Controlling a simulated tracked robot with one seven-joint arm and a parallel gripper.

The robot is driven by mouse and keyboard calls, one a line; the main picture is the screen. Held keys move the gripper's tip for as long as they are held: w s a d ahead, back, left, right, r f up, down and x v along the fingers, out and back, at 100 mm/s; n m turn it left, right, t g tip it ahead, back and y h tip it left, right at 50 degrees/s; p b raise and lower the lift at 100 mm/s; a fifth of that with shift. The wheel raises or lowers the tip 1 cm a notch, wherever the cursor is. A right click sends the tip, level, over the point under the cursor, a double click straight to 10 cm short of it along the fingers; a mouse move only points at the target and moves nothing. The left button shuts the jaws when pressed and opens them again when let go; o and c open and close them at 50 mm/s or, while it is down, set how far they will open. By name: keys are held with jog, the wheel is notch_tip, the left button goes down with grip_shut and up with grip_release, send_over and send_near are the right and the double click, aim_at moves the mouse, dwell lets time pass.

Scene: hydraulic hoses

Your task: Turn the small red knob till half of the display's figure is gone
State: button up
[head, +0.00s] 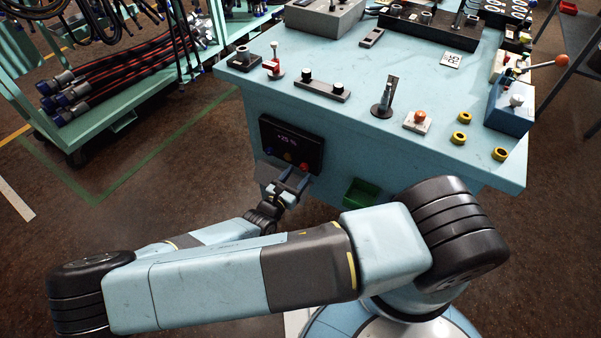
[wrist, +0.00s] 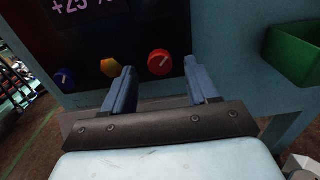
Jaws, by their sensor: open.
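The small red knob (wrist: 159,62) is on the lower right of a black panel on the bench's front, with a light mark on its face. In the wrist view it appears between the fingertips of my open gripper (wrist: 160,74), slightly nearer the right one; I cannot tell how far beyond them it is. In the head view the knob (head: 303,167) is just above my gripper (head: 291,182). The display (head: 287,138) reads about "+25 %"; its top is cut off in the wrist view (wrist: 85,7).
A blue knob (wrist: 65,78) and an orange knob (wrist: 111,67) sit left of the red one. A green bin (wrist: 296,52) hangs to the right. Above is the blue bench top (head: 330,125) with several fittings. A hose cart (head: 120,92) stands left.

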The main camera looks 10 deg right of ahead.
jog(key=shift+x, duration=1.05)
jog(key=shift+c, duration=0.3)
jog(key=c, duration=1)
